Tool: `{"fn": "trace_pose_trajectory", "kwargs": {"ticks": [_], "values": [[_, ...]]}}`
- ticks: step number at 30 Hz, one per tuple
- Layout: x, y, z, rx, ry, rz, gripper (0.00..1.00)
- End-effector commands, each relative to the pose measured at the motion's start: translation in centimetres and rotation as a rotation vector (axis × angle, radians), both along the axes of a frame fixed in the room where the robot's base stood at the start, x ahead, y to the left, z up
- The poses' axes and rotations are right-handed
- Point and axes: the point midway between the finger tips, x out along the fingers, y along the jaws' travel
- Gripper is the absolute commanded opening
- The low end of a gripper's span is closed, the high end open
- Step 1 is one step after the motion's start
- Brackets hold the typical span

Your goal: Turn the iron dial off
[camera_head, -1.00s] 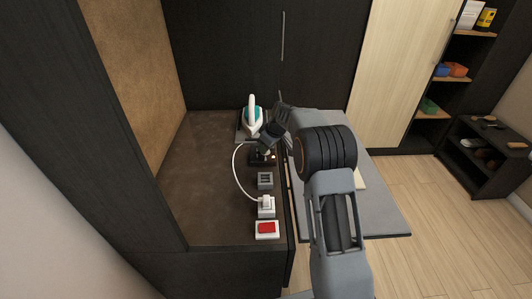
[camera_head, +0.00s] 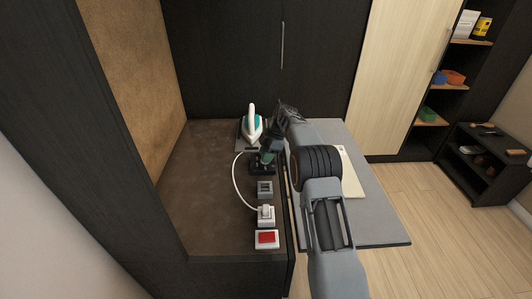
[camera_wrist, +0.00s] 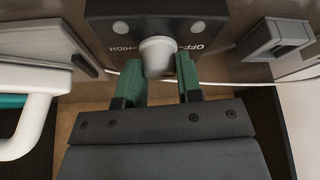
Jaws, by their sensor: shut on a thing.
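The iron dial is a light grey round knob (camera_wrist: 156,54) on a dark panel (camera_wrist: 125,30) marked OFF and HIGH, printed upside down in the wrist view. My gripper (camera_wrist: 160,66) has green fingertips on either side of the knob and is shut on it. Which way the knob points cannot be told. In the head view my gripper (camera_head: 268,156) reaches down at the dark dial box (camera_head: 262,170) and hides its knob. The white and teal iron (camera_head: 252,126) stands just behind it, and its pale body also shows at the left of the wrist view (camera_wrist: 32,118).
A grey switch box (camera_head: 265,188), a white socket with a plug (camera_head: 265,214) and a red switch (camera_head: 267,238) line up in front on the brown counter (camera_head: 205,185). A white cord curves beside them. A grey ironing board (camera_head: 375,215) lies to the right.

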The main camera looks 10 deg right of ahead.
Motion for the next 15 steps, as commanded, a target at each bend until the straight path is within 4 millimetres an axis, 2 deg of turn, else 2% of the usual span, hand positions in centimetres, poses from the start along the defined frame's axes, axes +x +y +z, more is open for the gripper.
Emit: {"fn": "trace_pose_trajectory", "kwargs": {"ticks": [6,15], "values": [[0.05,0.07,0.1,0.0,0.001,0.102,0.09],[0.05,0.06,-0.02,-0.001,0.001,0.163,0.09]]}}
